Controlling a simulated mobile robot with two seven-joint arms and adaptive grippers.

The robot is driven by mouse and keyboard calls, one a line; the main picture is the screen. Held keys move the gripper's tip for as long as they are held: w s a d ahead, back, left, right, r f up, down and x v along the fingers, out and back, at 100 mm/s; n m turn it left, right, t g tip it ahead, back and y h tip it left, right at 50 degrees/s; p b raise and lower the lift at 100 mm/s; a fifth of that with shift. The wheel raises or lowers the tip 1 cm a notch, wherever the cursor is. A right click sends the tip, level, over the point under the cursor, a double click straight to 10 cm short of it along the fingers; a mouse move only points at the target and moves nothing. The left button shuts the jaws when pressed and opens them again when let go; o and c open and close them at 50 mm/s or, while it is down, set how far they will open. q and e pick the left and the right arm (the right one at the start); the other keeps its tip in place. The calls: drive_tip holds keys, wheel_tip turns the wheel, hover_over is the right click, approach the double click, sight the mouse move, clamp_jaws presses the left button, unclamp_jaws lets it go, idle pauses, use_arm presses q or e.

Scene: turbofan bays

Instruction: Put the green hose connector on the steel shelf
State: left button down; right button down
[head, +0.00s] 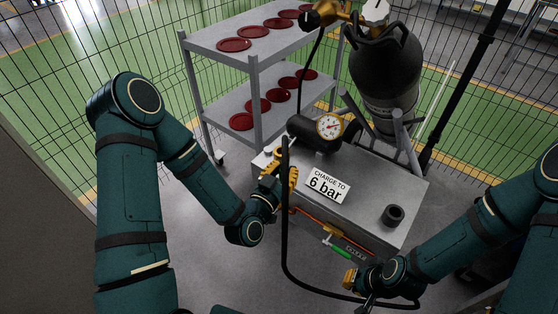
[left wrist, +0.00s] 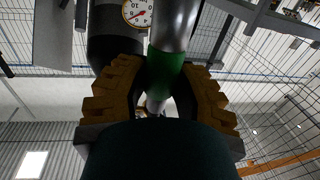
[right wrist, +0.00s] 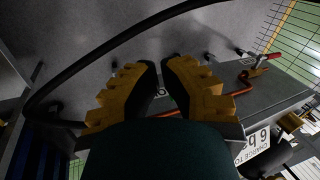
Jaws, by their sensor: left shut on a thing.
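My left gripper (head: 280,172) is shut on the green hose connector, above the near left part of the grey box. In the left wrist view the connector's green band (left wrist: 167,78) shows between the fingers, on a metal tube. In the head view the fingers mostly hide it, and a black hose (head: 286,235) hangs below. The grey steel shelf (head: 223,97) has two visible levels with red round discs and stands behind the box. My right gripper (head: 351,280) is low in front of the box; its fingertips (right wrist: 161,66) are close together with nothing visible between them.
The box bears a "6 bar" sign (head: 327,186), a pressure gauge (head: 330,126) and a black ring (head: 393,215). A dark gas cylinder (head: 387,75) stands behind. A green handle (head: 341,252) shows at the box front. The hose loops low toward my right arm.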

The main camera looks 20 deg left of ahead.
drive_tip(key=c, duration=1.1)
unclamp_jaws()
drive_tip(key=o, duration=0.3)
drive_tip(key=shift+w+r, duration=0.25)
drive_tip(key=shift+w, duration=0.05)
drive_tip(key=w+a+r+n+t, duration=0.1)
drive_tip(key=w+a+r+n, duration=0.2)
drive_tip(key=r, duration=0.5)
drive_tip(key=w+a+r+n+t, duration=0.25)
drive_tip(key=w+r, duration=0.25)
drive_tip(key=r, duration=0.3)
drive_tip(key=a+r+n+t+y, duration=0.1)
drive_tip(key=a+r+n, duration=0.1)
drive_tip(key=r, duration=0.7)
drive_tip(key=a+r+n+t+y, duration=0.1)
drive_tip(key=a+r+n, duration=0.15)
drive_tip(key=r, duration=0.65)
use_arm(q)
drive_tip(key=s+d+r+m+g+h, duration=0.3)
drive_tip(key=d+r+m+h, duration=0.2)
drive_tip(key=d+h, duration=0.3)
drive_tip(key=shift+d+r+m+g, duration=0.3)
drive_tip(key=shift+d+m+g, duration=0.1)
drive_tip(key=shift+d, duration=0.4)
use_arm(e)
drive_tip(key=x, duration=1.1)
drive_tip(key=shift+s+a+f, duration=0.15)
drive_tip(key=shift+a+f, duration=0.1)
drive_tip(key=shift+f, duration=0.25)
